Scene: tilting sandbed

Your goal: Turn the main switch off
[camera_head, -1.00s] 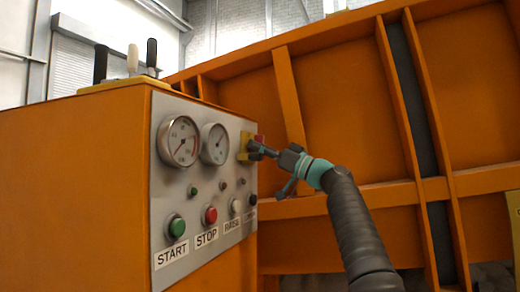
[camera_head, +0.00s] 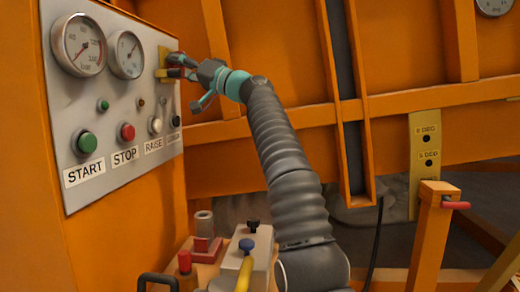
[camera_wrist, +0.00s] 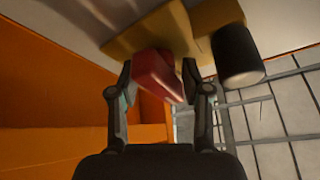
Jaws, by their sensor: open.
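The main switch shows as a yellow plate (camera_head: 163,57) at the upper right edge of the grey panel in the head view. Its red handle (camera_wrist: 156,74) shows clearly in the wrist view, in front of the yellow plate (camera_wrist: 150,35). My gripper (camera_head: 188,66) is at the switch in the head view and hides part of it. In the wrist view my gripper (camera_wrist: 158,78) is open, with one finger on each side of the red handle. I cannot tell whether either finger touches it.
The panel (camera_head: 105,170) holds gauges and START, STOP, RAISE and further buttons below the switch. A black cylinder (camera_wrist: 238,54) sticks out close to the right finger. The orange sandbed frame (camera_head: 290,130) stands behind my arm. A red-handled post (camera_head: 435,225) stands at right.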

